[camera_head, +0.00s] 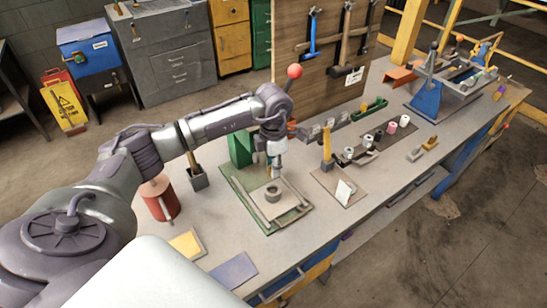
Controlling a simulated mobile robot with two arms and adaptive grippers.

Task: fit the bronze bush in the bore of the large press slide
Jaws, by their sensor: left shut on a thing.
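My left gripper (275,163) points down from the wrist and is shut on a small bronze-coloured piece, the bronze bush (276,173), mostly covered by the fingers. Just below it a pale flat block, which looks like the large press slide (287,203), lies on a green-edged plate. A dark round boss with a bore (272,193) stands on the block's middle. The bush appears above and slightly behind the bore, apart from it; the exact gap is hard to tell. My right gripper is not in view.
The workbench (215,215) holds a red can (160,198), a yellow pad (187,244) and a blue-grey pad (234,270).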

